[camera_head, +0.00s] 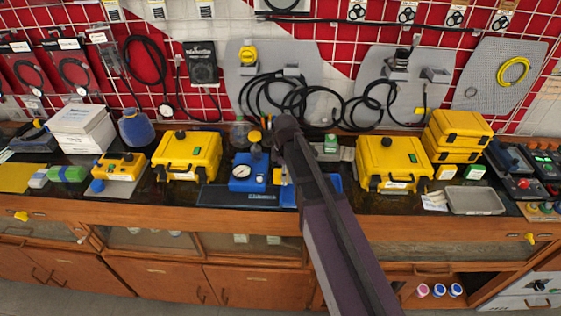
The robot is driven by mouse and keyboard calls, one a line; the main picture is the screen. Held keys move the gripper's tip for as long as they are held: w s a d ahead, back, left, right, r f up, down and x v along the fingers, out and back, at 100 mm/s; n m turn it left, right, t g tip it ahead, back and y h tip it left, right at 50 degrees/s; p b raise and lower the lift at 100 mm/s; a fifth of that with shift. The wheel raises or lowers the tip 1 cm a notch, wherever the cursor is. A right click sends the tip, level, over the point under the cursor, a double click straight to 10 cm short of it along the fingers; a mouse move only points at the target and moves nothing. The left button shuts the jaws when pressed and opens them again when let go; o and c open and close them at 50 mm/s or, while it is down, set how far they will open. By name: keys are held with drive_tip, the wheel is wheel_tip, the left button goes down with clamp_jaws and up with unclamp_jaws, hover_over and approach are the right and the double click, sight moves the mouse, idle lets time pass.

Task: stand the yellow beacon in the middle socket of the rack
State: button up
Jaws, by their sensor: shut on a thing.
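My dark arm rises from the bottom right of the head view and ends in a rounded joint in front of the bench's middle. My gripper cannot be made out; it seems hidden behind the arm. A small yellow piece (278,177) shows just left of the arm, beside the blue gauge unit (248,176). I cannot tell whether it is the yellow beacon or whether it is held. I cannot clearly pick out the rack or its middle socket. A blue tray (333,183) shows partly behind the arm.
Yellow cases (187,155) and (393,163) stand on the dark bench either side of the arm. A grey tray (473,200) lies to the right. Black hoses (300,97) hang on the wall behind. Little free room shows around the middle.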

drive_tip(key=w, duration=0.8)
drive_tip(key=shift+w+a+f+b, duration=0.25)
drive_tip(key=shift+w+f+b, duration=0.1)
drive_tip(key=shift+f, duration=0.05)
drive_tip(key=shift+w, duration=0.4)
drive_tip(key=shift+w+f+b, duration=0.25)
drive_tip(key=shift+f+b, duration=0.4)
drive_tip(key=shift+f, duration=0.05)
drive_tip(key=shift+f+b, duration=1.15)
drive_tip(key=shift+b, duration=0.05)
drive_tip(key=shift+f, duration=0.2)
drive_tip(key=o, duration=1.3)
drive_tip(key=shift+r, duration=0.1)
drive_tip(key=shift+c, duration=0.2)
drive_tip(key=shift+r, duration=0.2)
